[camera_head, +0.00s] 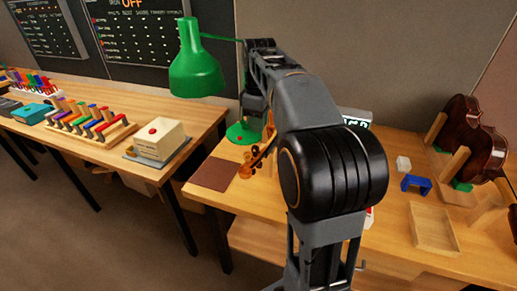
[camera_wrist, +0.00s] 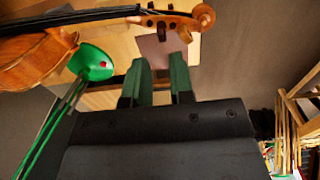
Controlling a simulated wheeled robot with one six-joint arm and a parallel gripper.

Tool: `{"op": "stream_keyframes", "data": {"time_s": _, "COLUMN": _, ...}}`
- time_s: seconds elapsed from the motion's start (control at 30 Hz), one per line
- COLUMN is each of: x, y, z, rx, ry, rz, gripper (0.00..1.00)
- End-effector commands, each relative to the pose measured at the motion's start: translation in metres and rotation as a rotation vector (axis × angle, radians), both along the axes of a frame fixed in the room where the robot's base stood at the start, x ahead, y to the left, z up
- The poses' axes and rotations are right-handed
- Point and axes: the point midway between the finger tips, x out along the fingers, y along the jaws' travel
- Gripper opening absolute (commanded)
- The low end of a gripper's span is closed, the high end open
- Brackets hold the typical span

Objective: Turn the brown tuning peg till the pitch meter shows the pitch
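The violin lies across the top of the wrist view, with its orange-brown scroll (camera_wrist: 205,16) at the right and its body (camera_wrist: 38,58) at the left. Small pegs stick out of the pegbox (camera_wrist: 165,20); I cannot tell for sure which is the brown one. My gripper (camera_wrist: 160,62) is open, its two green fingers apart with nothing visible between them. The fingertips point toward the pegbox and appear just short of it. In the head view my arm hides the gripper and most of the violin; the scroll (camera_head: 245,171) shows. A white box, perhaps the pitch meter (camera_head: 356,116), is partly hidden behind my arm.
A green lamp (camera_head: 196,72) stands behind the violin, close to my arm. A brown mat (camera_head: 214,174) lies at the bench's left end. At the right are a blue stand (camera_head: 416,184), a wooden tray (camera_head: 433,246) and dark violins (camera_head: 470,140). A separate bench stands left.

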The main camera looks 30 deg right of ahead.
Motion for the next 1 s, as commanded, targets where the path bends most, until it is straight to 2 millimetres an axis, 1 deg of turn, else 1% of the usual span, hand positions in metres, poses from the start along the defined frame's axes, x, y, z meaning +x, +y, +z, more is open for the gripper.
{"op": "stream_keyframes", "data": {"time_s": 0.03, "x": -0.001, "y": 0.0, "z": -0.012, "rx": 0.001, "ry": 0.002, "rz": 0.0, "gripper": 0.22}}
{"op": "stream_keyframes", "data": {"time_s": 0.2, "x": 0.0, "y": 0.001, "z": -0.043, "rx": 0.001, "ry": 0.001, "rz": 0.0, "gripper": 0.22}}
{"op": "stream_keyframes", "data": {"time_s": 0.4, "x": 0.0, "y": 0.001, "z": -0.07, "rx": 0.0, "ry": 0.0, "rz": 0.0, "gripper": 0.22}}
{"op": "stream_keyframes", "data": {"time_s": 0.5, "x": 0.0, "y": 0.001, "z": -0.079, "rx": 0.001, "ry": -0.001, "rz": 0.0, "gripper": 0.22}}
{"op": "stream_keyframes", "data": {"time_s": 0.63, "x": 0.0, "y": 0.001, "z": -0.085, "rx": 0.0, "ry": -0.001, "rz": 0.0, "gripper": 0.22}}
{"op": "stream_keyframes", "data": {"time_s": 0.97, "x": 0.0, "y": 0.001, "z": -0.087, "rx": 0.0, "ry": -0.001, "rz": 0.0, "gripper": 0.22}}
{"op": "stream_keyframes", "data": {"time_s": 1.0, "x": 0.0, "y": 0.001, "z": -0.087, "rx": -0.001, "ry": -0.002, "rz": 0.0, "gripper": 0.2}}
